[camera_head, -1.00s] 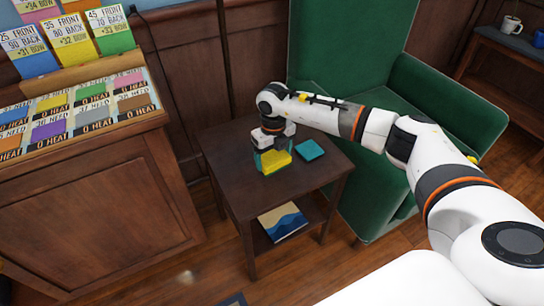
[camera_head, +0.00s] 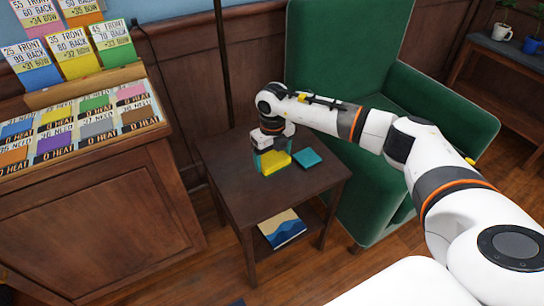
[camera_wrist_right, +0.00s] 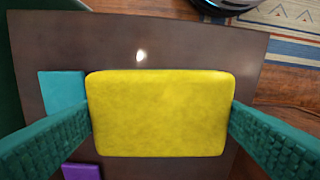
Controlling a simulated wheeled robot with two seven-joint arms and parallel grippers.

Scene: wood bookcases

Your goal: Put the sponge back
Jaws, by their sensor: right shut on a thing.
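The yellow sponge (camera_head: 275,161) is at the top of the small dark wooden side table (camera_head: 232,185). In the right wrist view the sponge (camera_wrist_right: 160,112) fills the middle, with a green textured finger against each side. My right gripper (camera_head: 272,152) is shut on it, pointing down at the table. I cannot tell whether the sponge touches the tabletop. My left gripper is not in view.
A teal square (camera_head: 308,159) lies on the table right of the sponge. A purple thing (camera_wrist_right: 82,171) shows in the wrist view. A book (camera_head: 282,228) lies on the lower shelf. A green armchair (camera_head: 440,120) stands behind right; a wooden card display (camera_head: 80,200) stands left.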

